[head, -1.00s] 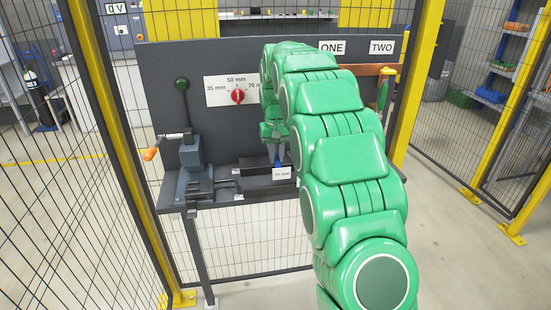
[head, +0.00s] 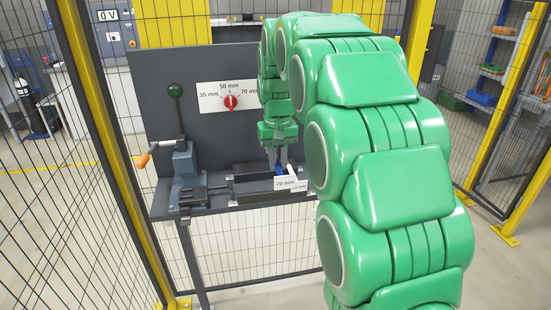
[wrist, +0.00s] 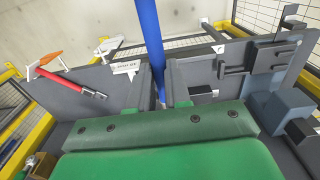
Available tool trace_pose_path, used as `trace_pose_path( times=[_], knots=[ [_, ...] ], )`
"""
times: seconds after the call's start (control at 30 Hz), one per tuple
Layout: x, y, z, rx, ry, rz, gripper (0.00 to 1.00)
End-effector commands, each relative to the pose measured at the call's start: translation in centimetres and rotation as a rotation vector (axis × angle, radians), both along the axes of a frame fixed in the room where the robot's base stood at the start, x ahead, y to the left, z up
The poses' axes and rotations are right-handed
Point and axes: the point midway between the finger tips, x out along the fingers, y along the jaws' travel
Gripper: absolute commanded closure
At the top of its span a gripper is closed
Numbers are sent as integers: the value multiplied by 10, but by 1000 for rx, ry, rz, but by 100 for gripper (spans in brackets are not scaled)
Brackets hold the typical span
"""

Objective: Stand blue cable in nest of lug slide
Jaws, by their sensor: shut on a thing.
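The blue cable (wrist: 150,40) is held in my gripper (wrist: 161,90), which is shut on it. In the wrist view the cable runs from the top edge down between the two fingers, slightly tilted. In the head view my gripper (head: 279,145) points down over the bench, and a short piece of the blue cable (head: 280,170) shows below it, close to a white "70 mm" label. Dark slide parts (head: 195,197) lie at the bench's left front, left of my gripper. I cannot tell which part is the lug slide's nest; the cable's far end is not clear.
A red dial (head: 230,102) sits on the back panel. The wrist view shows a red-handled tool (wrist: 85,87). Mesh fencing surrounds the bench.

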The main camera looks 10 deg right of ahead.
Motion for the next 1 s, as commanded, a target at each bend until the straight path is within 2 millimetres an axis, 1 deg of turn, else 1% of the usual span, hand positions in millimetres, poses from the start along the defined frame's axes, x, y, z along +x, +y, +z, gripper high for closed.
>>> trace_pose_path(
  times=[0.13, 0.27, 0.37, 0.5, 0.83, 0.9, 1.0],
  knots=[
    [-6, 0, 2, 0, 1, 0, 100],
    [-2, 0, -7, 0, 4, 0, 100],
    [9, 0, -21, 0, 4, 0, 100],
    [26, 0, -47, 1, 3, 0, 100],
    [54, 1, -92, 1, 1, 3, 100],
    [55, 14, -86, 0, -2, 81, 100],
    [57, 31, -83, -1, 1, 187, 100]
  ],
)
